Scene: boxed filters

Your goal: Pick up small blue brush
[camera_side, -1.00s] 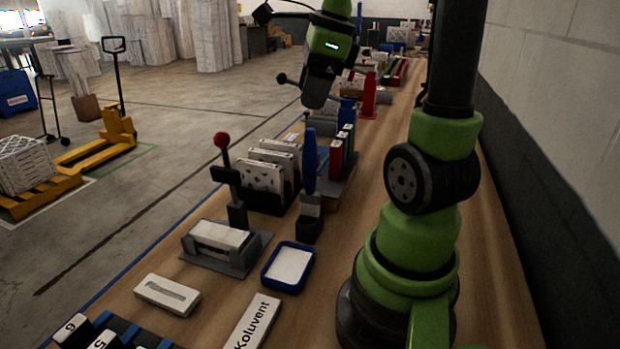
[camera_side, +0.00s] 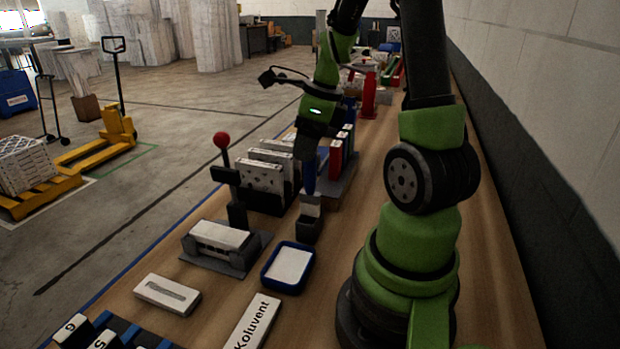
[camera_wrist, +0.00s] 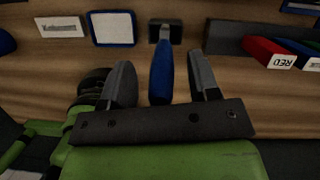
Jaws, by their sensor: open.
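The small blue brush (camera_side: 309,176) stands upright in a dark holder (camera_side: 308,229) on the bench, blue handle up. My gripper (camera_side: 308,165) is at the handle's upper part, which it hides in the side view. In the wrist view my gripper (camera_wrist: 161,84) is open, one finger on each side of the blue brush handle (camera_wrist: 161,75). Gaps show between the handle and both fingers. The brush's pale lower part (camera_wrist: 165,33) sits in the holder.
A blue-rimmed tray (camera_side: 265,279) lies in front of the holder. White filters stand in a black rack (camera_side: 262,202) to the left, near a red-knobbed lever (camera_side: 222,141). Red and green boxes (camera_side: 335,160) stand close behind the brush. A Koluvent box (camera_side: 252,322) lies in front.

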